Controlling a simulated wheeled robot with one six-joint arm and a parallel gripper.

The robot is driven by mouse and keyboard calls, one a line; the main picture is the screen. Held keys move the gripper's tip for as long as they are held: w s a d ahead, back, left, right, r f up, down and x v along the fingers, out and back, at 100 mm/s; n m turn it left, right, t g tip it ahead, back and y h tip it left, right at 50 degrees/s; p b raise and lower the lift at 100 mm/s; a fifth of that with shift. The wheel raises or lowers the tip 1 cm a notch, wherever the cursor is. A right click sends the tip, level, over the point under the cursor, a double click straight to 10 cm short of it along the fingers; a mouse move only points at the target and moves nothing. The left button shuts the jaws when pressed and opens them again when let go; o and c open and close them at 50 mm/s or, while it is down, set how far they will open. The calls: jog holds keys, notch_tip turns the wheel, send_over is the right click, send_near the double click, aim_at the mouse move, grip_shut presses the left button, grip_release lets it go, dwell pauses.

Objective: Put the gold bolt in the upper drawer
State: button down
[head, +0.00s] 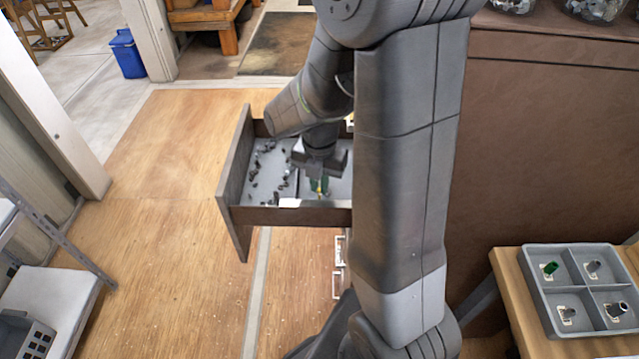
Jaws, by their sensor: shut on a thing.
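The upper drawer (234,185) is pulled open at the centre of the head view. Its plank front faces left. A divider splits its pale inside. My gripper (319,184) points down inside the drawer, right of the divider. It is shut on a small yellow-green piece, the gold bolt (324,187) as far as I can tell. The fingers hide most of the bolt. I cannot tell whether it touches the drawer floor.
Several small dark pieces (262,175) lie in the drawer's left part. A grey tray (583,290) with a green bolt (550,268) and several grey bolts stands on a wooden table at the lower right. My arm hides the drawer's right end. The wooden floor at left is clear.

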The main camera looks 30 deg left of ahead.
jog(key=shift+f, duration=0.2)
jog(key=shift+f, duration=0.2)
jog(key=c, duration=1.5)
grip_release()
jog(key=shift+r, duration=0.1)
notch_tip(320, 180, up, 12)
jog(key=shift+r, duration=0.1)
